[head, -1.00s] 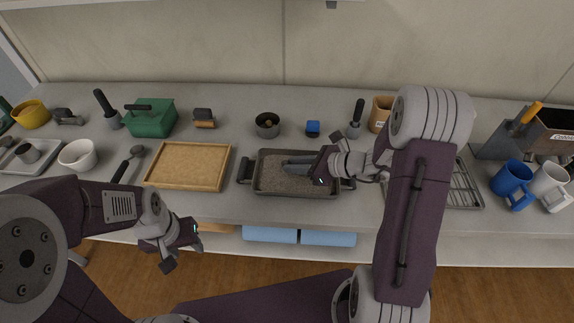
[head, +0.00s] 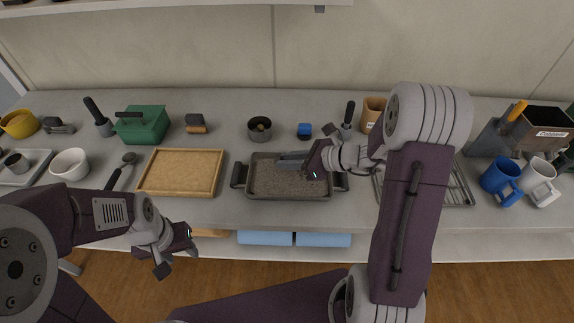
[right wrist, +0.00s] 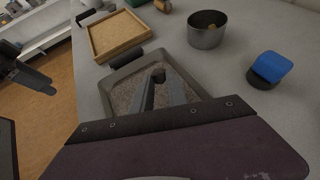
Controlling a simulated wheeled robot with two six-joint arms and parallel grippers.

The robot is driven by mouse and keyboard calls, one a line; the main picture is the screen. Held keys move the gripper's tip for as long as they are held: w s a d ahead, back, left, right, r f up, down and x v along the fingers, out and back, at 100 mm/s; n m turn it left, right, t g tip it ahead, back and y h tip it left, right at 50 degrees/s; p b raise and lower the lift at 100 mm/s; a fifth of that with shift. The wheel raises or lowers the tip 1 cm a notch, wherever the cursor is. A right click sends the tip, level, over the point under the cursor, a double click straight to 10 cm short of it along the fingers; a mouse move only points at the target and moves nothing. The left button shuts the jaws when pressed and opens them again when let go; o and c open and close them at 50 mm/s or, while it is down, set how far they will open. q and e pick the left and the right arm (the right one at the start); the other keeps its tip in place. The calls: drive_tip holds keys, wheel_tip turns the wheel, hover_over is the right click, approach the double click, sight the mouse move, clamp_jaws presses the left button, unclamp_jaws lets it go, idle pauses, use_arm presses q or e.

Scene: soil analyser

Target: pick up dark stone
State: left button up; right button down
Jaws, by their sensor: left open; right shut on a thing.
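My right gripper (head: 279,159) is over the grey, dark-handled tray of soil (head: 265,190). In the right wrist view its fingers (right wrist: 160,86) are closed on a small dark stone (right wrist: 158,74) at their tips, above the brown soil. The fingers hide part of the stone, and it is too small to make out in the head view. My left gripper (head: 163,262) is open and empty, in front of the counter's front edge at the lower left.
A wooden tray (head: 181,172) lies left of the soil tray. A grey metal cup (head: 260,130) with something brown inside and a blue-topped block (head: 304,130) stand behind. A wire rack (head: 460,188) and a blue mug (head: 499,177) are at right.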

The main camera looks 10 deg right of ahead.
drive_tip(key=s+d+r+p, duration=0.2)
drive_tip(key=s+d+r, duration=0.3)
drive_tip(key=s, duration=0.5)
wheel_tip(320, 180, up, 3)
drive_tip(key=shift+s+f, duration=0.15)
drive_tip(key=shift+s, duration=0.15)
